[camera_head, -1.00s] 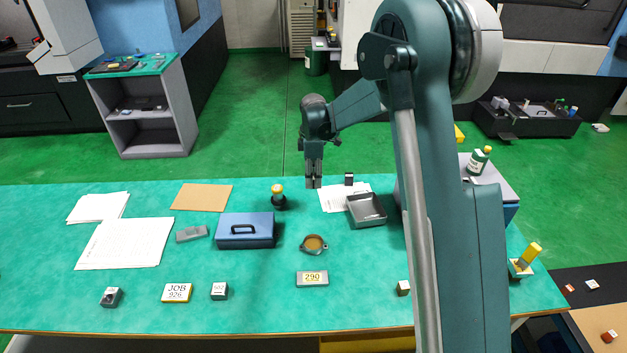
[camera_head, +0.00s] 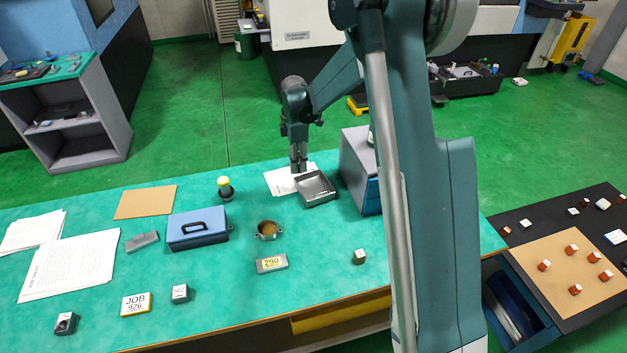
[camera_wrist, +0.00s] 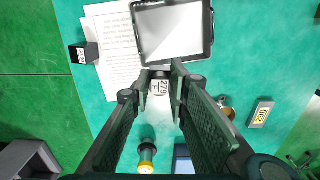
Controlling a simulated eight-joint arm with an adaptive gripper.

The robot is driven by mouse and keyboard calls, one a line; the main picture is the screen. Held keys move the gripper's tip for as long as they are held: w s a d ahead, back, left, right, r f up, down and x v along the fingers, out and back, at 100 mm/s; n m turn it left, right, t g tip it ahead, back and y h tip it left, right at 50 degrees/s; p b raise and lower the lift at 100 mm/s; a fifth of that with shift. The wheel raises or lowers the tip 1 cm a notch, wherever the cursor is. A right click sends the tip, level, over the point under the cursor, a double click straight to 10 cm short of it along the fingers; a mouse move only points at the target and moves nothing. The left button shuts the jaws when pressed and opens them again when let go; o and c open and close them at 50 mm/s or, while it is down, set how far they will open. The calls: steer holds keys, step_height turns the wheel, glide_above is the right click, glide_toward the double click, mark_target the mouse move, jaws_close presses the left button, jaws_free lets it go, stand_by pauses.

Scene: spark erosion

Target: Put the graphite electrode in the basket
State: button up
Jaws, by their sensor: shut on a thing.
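My gripper (camera_head: 298,168) is near the back edge of the green table, over the paper and close to the left side of a grey open tray, the only basket-like thing here (camera_head: 318,190). In the wrist view the fingers (camera_wrist: 161,86) are shut on a small block with a white numbered label, seemingly the graphite electrode (camera_wrist: 158,87). Its body is mostly hidden by the fingers. The tray (camera_wrist: 208,55) shows just above the fingertips in that view, with an empty light floor and dark rim. The block looks outside the tray.
A dark block (camera_wrist: 84,53) stands beside the paper (camera_wrist: 112,65). A yellow-topped stamp (camera_head: 225,189), blue box (camera_head: 198,230), brown-filled dish (camera_head: 268,230) and 290 block (camera_head: 272,263) stand nearby. A large grey-blue box (camera_head: 360,170) stands right of the tray.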

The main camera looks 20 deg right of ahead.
glide_above(314, 190)
steer(key=shift+s+r, duration=0.1)
steer(key=shift+r, duration=0.15)
steer(key=shift+f, duration=3.15)
steer(key=shift+f+b, duration=0.45)
steer(key=shift+f, duration=1.4)
steer(key=shift+f, duration=0.1)
steer(key=o, duration=0.8)
steer(key=shift+o, duration=0.4)
